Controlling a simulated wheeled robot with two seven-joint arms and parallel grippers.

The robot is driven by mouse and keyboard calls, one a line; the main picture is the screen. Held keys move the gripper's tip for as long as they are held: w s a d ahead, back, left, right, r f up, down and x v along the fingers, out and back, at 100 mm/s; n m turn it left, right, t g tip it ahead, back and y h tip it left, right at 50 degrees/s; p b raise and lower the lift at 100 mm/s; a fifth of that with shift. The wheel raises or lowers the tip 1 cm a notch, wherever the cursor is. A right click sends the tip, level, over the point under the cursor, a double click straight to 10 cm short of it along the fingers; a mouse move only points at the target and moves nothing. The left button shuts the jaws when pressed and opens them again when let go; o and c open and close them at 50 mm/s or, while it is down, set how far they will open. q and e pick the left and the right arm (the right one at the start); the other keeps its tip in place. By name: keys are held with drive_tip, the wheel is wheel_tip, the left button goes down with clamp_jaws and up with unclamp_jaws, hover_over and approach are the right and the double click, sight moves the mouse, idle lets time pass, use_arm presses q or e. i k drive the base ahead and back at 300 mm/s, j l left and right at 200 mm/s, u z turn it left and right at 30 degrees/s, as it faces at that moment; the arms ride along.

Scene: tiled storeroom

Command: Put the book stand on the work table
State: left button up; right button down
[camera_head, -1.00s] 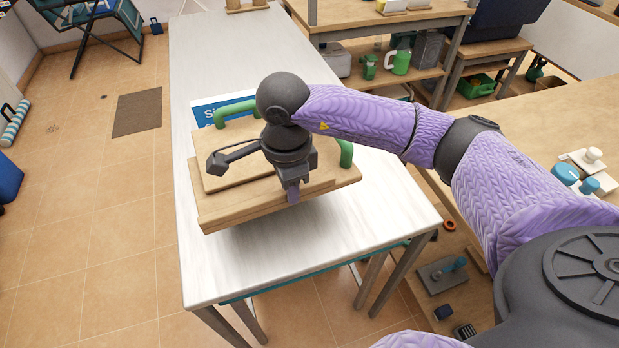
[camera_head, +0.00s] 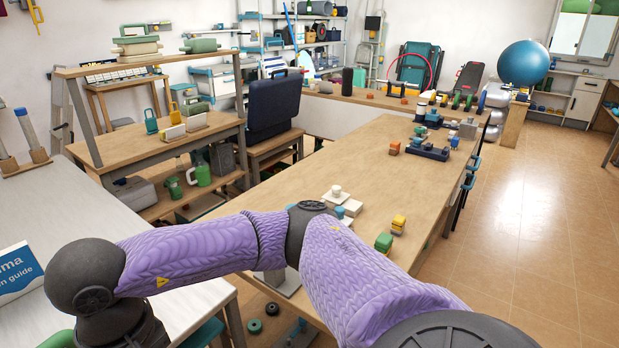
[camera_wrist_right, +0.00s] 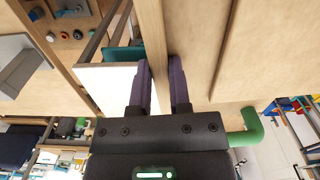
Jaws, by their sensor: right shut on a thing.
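The book stand (camera_wrist_right: 225,50) is a light wooden board with a green tube handle (camera_wrist_right: 252,127). My right gripper (camera_wrist_right: 160,88) is shut on the board's edge, with its two dark purple fingers on either side of it. In the head view only a bit of green handle (camera_head: 60,340) shows at the bottom left, below my right wrist; the fingers and most of the stand are out of frame. A long wooden work table (camera_head: 340,155) runs from the centre to the back. My left gripper is not in view.
A white table (camera_head: 75,220) lies at the left, with a blue and white guide (camera_head: 18,277) over it. The wooden table holds small blocks (camera_head: 391,232), white pieces (camera_head: 337,191) and a dark blue rack (camera_head: 428,150). Its middle is largely clear. Tiled floor (camera_head: 530,230) is open at the right.

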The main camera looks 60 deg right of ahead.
sight(397, 183)
drive_tip(key=k+l+z, duration=0.1)
drive_tip(key=l, duration=0.25)
drive_tip(key=k+l, duration=0.2)
drive_tip(key=k+l+z, duration=0.15)
drive_tip(key=l, duration=0.3)
drive_tip(key=k+l, duration=0.15)
drive_tip(key=l, duration=0.2)
drive_tip(key=k+l+z, duration=0.15)
drive_tip(key=l, duration=0.2)
drive_tip(key=l+z, duration=0.1)
drive_tip(key=l, duration=0.25)
drive_tip(key=i+l+z, duration=0.15)
drive_tip(key=i+l, duration=0.2)
drive_tip(key=l, duration=0.25)
drive_tip(key=i+l+z, duration=0.15)
drive_tip(key=i+l, duration=0.2)
drive_tip(key=l, duration=0.2)
drive_tip(key=i+l+z, duration=0.15)
drive_tip(key=i+l, duration=0.25)
drive_tip(key=l, duration=0.1)
